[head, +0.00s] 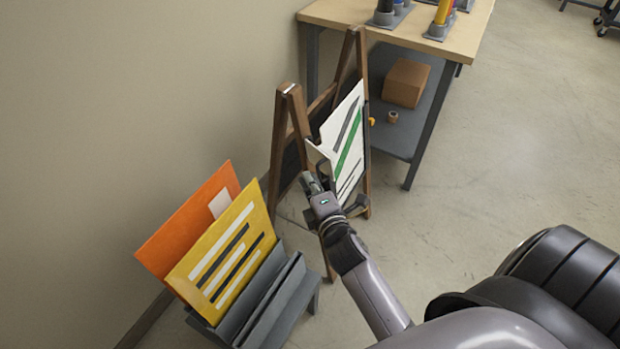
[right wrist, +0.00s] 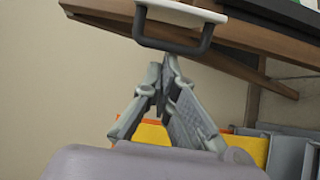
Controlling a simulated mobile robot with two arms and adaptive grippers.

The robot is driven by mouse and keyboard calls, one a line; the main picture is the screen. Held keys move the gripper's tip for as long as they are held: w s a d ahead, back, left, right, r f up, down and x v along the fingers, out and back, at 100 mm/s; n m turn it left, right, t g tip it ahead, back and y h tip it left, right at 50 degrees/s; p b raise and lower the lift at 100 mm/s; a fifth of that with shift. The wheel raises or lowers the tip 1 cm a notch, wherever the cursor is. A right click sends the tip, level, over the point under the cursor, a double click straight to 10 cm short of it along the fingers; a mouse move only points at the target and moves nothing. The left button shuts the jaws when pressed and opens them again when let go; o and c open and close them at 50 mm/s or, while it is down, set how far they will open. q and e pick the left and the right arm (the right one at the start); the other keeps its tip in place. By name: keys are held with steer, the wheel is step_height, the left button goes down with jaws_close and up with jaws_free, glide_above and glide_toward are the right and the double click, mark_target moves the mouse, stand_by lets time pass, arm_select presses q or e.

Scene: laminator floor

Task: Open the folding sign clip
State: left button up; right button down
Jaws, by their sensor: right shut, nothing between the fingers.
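The wooden folding sign (head: 280,150) stands open against the wall side of the table, holding a white panel (head: 346,135) with green and dark stripes. In the right wrist view, a dark U-shaped handle (right wrist: 207,38), seemingly of the sign clip, hangs below a white edge (right wrist: 185,10). My right gripper (head: 310,184) is at the sign's near side, by the panel's lower left corner. In the right wrist view its fingertips (right wrist: 166,66) are together, empty, and close below the handle's bar. Whether they touch it cannot be told. My left gripper is out of view.
A grey rack (head: 310,292) holding an orange panel (head: 185,235) and a yellow panel (head: 225,250) stands at lower left, near my right gripper. A table (head: 430,35) with a lower shelf and a cardboard box (head: 406,82) stands behind the sign.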

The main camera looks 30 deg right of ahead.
mark_target(323, 179)
steer(key=d+p, duration=0.1)
steer(key=s+d, duration=0.1)
steer(key=d+p, duration=0.1)
steer(key=shift+s+d+r+p, duration=0.2)
steer(key=shift+s+r+p, duration=0.1)
steer(key=shift+r+p, duration=0.05)
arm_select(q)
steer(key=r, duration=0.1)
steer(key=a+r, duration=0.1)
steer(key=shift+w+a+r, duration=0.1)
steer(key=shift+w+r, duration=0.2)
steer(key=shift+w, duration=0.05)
arm_select(e)
steer(key=shift+a, duration=0.1)
steer(key=shift+w+f, duration=0.1)
